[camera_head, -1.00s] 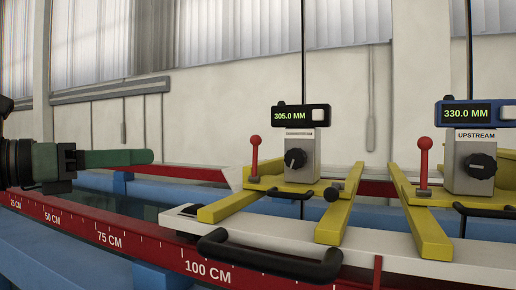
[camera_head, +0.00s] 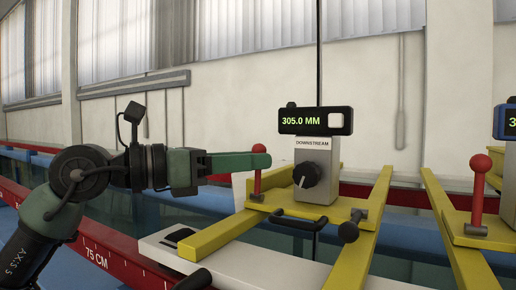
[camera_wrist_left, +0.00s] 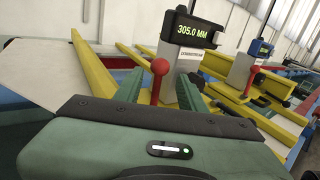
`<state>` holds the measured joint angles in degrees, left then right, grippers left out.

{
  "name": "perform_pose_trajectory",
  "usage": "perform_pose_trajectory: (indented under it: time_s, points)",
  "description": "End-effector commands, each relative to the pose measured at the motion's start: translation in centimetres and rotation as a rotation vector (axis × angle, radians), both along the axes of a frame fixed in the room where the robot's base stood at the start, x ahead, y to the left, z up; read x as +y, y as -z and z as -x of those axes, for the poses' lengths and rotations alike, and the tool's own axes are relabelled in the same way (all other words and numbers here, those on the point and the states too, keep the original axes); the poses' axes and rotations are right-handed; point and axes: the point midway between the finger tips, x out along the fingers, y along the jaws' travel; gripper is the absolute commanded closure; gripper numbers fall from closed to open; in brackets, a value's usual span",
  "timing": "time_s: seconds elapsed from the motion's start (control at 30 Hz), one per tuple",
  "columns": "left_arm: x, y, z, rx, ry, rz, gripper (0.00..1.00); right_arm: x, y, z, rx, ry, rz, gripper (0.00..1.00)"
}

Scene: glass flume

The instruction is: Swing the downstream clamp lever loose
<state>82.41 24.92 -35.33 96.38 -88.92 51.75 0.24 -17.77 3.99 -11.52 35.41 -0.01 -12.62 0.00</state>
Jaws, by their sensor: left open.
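The downstream clamp lever (camera_head: 257,183) is a red stick with a ball top, standing upright on the left of the yellow downstream carriage (camera_head: 220,232). The carriage bears a gauge (camera_head: 310,122) reading 305.0 MM above a grey box labelled DOWNSTREAM. My left gripper (camera_head: 262,160) reaches in from the left, its green fingers level with the upper part of the lever. In the left wrist view the red lever (camera_wrist_left: 160,68) stands between the two open fingers, with a gap visible on both sides. I cannot tell whether either finger touches it. My right gripper is not in view.
A second red lever (camera_head: 478,190) stands on another yellow carriage at the right, beside a blue gauge (camera_head: 508,122). A black knob (camera_head: 306,175) and a dark handle (camera_head: 300,219) sit close to the downstream lever. A red scale rail (camera_head: 110,255) runs along the front.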

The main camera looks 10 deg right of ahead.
Motion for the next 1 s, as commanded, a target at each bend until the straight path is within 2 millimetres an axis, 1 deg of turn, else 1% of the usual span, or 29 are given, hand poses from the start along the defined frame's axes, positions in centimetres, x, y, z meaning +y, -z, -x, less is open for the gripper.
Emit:
perform_pose_trajectory:
  time_s: [0.03, 0.2, 0.33, 0.47, 0.57, 0.6, 0.63, 1.0]
  points:
    - [-0.7, -0.3, -0.2, 0.003, 0.002, -0.001, 0.6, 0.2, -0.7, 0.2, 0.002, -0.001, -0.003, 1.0]
    - [-1.8, -0.1, -0.7, 0.001, 0.0, 0.0, 0.6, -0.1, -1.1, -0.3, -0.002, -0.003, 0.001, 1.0]
    - [-1.9, 0.0, -0.7, -0.001, -0.001, 0.0, 0.6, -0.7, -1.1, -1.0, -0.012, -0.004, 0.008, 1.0]
    - [-1.9, 0.1, -0.7, -0.001, -0.001, 0.0, 0.6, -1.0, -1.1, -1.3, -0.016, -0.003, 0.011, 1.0]
    - [-1.9, 0.1, -0.7, -0.001, -0.001, 0.0, 0.85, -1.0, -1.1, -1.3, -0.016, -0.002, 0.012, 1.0]
    - [-1.9, 0.1, -0.7, 0.0, -0.001, 0.0, 0.96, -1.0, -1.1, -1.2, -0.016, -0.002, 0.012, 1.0]
    - [-1.8, 0.1, -0.7, 0.0, -0.001, 0.0, 1.0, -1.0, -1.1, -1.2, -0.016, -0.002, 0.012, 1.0]
    - [-1.8, 0.1, -0.7, 0.0, -0.001, 0.0, 1.0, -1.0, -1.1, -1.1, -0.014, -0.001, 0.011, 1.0]
